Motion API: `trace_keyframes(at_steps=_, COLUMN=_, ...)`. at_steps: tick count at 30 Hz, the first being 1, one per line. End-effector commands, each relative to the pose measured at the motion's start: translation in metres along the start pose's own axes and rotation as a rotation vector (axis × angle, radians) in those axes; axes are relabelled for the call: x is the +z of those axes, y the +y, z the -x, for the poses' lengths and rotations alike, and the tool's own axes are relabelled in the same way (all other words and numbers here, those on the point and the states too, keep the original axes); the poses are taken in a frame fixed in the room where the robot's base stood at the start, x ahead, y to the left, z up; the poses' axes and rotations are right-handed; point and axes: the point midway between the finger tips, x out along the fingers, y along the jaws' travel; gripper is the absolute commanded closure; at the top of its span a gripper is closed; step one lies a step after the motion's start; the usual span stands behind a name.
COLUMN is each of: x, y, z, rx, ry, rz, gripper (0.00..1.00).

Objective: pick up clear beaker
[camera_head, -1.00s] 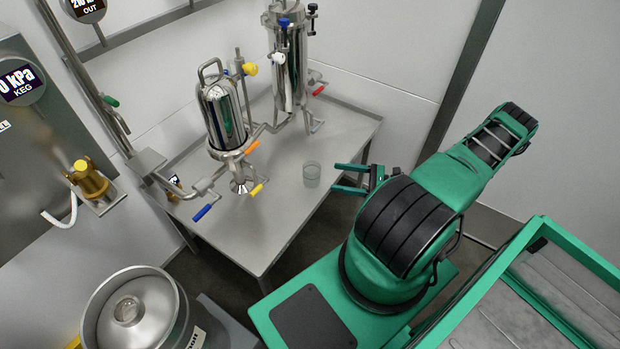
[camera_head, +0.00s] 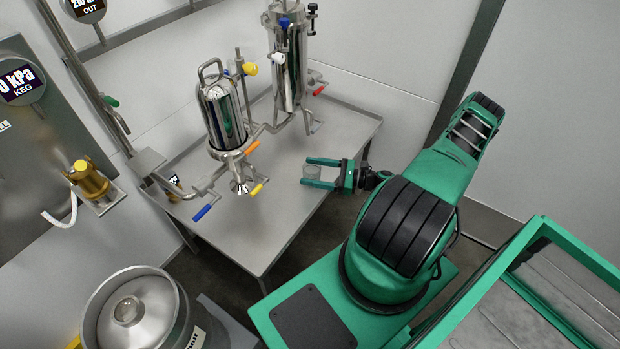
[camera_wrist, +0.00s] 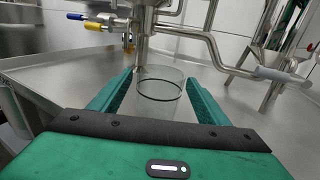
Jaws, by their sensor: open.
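The clear beaker (camera_head: 312,172) stands upright on the steel table (camera_head: 270,225), near its right edge. My gripper (camera_head: 313,173) is open, with its two green fingers reaching in from the right, one on each side of the beaker. In the wrist view the beaker (camera_wrist: 160,95) stands between the fingers of my gripper (camera_wrist: 160,92), with a dark ring around its body. Narrow gaps seem to show between the beaker and the fingers; I cannot tell whether either one touches. The lower part of the beaker is hidden behind the gripper's black front edge.
A steel tank (camera_head: 222,115) with coloured valve handles stands on the table left of the beaker, and a taller tank (camera_head: 289,60) stands behind. A steel keg (camera_head: 135,310) is at the lower left. The table's front part is clear.

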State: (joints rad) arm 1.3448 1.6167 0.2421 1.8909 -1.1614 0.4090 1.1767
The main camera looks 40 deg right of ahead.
Motion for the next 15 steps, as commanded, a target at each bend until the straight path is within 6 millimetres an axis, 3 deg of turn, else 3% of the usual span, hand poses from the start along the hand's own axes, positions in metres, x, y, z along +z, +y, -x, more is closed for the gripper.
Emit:
trace_keyframes(at_steps=8, x=-0.0002, y=0.0001, z=-0.0025, rx=0.000, ry=0.001, rz=0.000, gripper=0.33)
trace_keyframes(at_steps=13, x=-0.0003, y=0.0001, z=-0.0023, rx=0.000, ry=0.001, rz=0.000, gripper=0.73)
trace_keyframes(at_steps=15, x=-0.0002, y=0.0001, z=-0.0023, rx=0.000, ry=0.000, rz=0.000, gripper=0.75)
